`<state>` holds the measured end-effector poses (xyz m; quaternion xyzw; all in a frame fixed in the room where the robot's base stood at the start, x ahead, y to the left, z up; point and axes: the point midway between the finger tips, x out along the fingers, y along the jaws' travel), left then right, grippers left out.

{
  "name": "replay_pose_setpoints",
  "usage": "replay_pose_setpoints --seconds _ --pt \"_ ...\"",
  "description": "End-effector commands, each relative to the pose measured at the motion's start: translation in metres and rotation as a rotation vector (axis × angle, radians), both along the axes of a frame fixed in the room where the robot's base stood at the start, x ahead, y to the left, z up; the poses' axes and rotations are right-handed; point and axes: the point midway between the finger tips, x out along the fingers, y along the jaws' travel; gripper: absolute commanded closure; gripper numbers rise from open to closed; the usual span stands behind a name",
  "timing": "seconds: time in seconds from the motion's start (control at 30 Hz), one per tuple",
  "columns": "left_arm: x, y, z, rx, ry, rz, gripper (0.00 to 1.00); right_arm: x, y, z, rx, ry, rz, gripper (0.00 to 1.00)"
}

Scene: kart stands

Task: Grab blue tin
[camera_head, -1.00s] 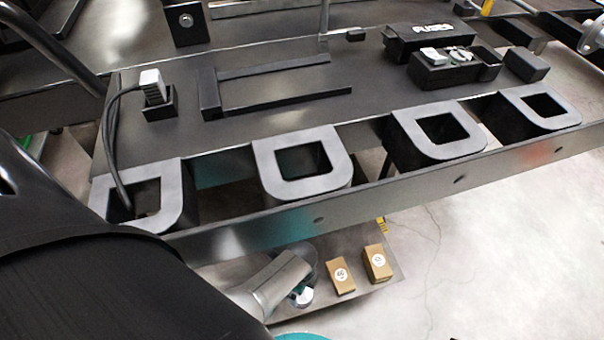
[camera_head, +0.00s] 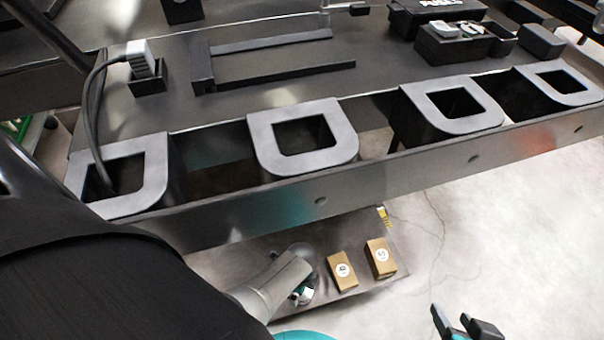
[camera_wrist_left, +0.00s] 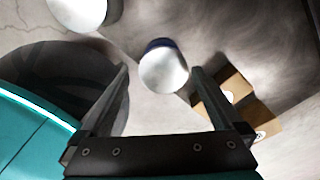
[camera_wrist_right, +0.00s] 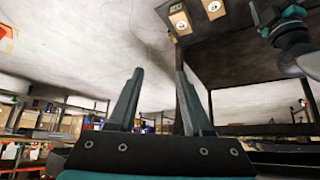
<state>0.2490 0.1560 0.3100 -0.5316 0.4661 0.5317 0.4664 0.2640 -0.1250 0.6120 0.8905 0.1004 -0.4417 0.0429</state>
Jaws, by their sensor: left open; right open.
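In the left wrist view, a round tin (camera_wrist_left: 164,66) with a pale shiny top and a dark blue side edge stands on the shelf. My left gripper (camera_wrist_left: 160,74) is open, with its fingers on either side of the tin in that view. I cannot tell how far above it they are. A second pale round top (camera_wrist_left: 78,10) shows at the upper left edge. In the head view, my left arm mostly hides the tins. My right gripper (camera_head: 450,312) is open and empty at the lower right, over the floor; it also shows in the right wrist view (camera_wrist_right: 158,72).
Two cardboard boxes (camera_head: 342,272) (camera_head: 380,258) with white round labels stand on the low shelf (camera_head: 402,266) beside my left gripper. Above is a dark stand top with several grey square-holed holders (camera_head: 302,136) and a front rail (camera_head: 320,200). The floor at right is clear.

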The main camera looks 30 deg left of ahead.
Motion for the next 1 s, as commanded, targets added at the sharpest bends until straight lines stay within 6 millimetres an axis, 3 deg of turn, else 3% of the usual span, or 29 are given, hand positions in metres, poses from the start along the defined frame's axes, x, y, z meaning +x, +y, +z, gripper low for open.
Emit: replay_pose_setpoints --seconds 0.5,1.0 --pt "0.003 0.000 -0.017 -0.001 0.000 0.001 0.00 0.022 0.035 -0.002 0.121 -0.247 0.040 0.50" --pt "0.005 0.000 -0.033 0.000 0.000 0.000 0.00 0.030 0.063 0.009 0.257 -0.493 0.055 0.50"
